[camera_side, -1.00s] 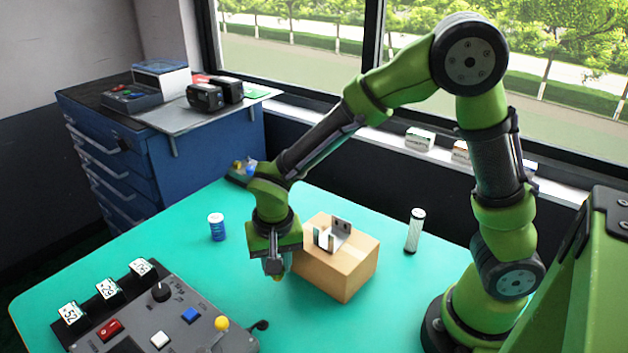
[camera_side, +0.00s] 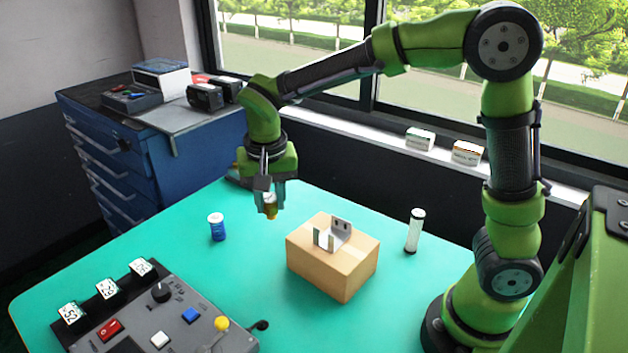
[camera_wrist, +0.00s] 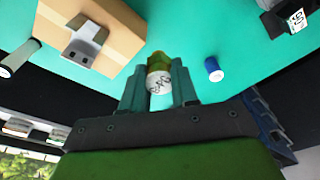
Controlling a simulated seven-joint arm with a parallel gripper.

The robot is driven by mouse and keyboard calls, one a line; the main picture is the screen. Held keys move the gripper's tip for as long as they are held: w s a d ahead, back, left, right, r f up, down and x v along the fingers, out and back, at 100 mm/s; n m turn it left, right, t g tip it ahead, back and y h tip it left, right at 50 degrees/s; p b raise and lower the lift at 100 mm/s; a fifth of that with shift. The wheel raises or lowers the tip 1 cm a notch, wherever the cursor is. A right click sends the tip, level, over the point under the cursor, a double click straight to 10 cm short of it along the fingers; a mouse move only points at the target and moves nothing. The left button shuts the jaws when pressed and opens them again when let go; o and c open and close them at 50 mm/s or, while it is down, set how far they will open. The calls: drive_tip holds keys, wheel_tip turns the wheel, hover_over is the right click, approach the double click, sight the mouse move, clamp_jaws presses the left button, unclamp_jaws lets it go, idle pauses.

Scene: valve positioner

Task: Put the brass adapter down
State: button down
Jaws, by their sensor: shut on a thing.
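The brass adapter (camera_side: 271,207) is held between the fingers of my gripper (camera_side: 270,193), above the table and clear of it. In the wrist view the adapter (camera_wrist: 159,76) shows a yellow-green body and a pale end with dark marks, between the two fingertips of my gripper (camera_wrist: 159,85). The gripper is shut on it. It hangs behind and to the left of the cardboard box (camera_side: 332,273), and to the right of the blue can (camera_side: 217,227).
A metal bracket (camera_side: 333,236) sits on the box. A white cylinder (camera_side: 414,231) stands to the right. A control panel (camera_side: 170,315) with knobs and buttons lies front left. The teal table (camera_side: 250,270) is bare between the can and the box.

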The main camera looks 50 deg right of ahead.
drive_tip(key=w+d+f+m, duration=0.1)
drive_tip(key=w+d, duration=0.7)
drive_tip(key=d, duration=0.2)
drive_tip(key=w+d, duration=0.7)
drive_tip(key=d, duration=0.4)
drive_tip(key=f, duration=1)
drive_tip(key=shift+w+a+f, duration=0.15)
drive_tip(key=shift+a+f, duration=0.15)
drive_tip(key=shift+f, duration=2.2)
drive_tip(key=shift+f, duration=0.15)
drive_tip(key=c, duration=0.9)
unclamp_jaws()
drive_tip(key=shift+o, duration=0.2)
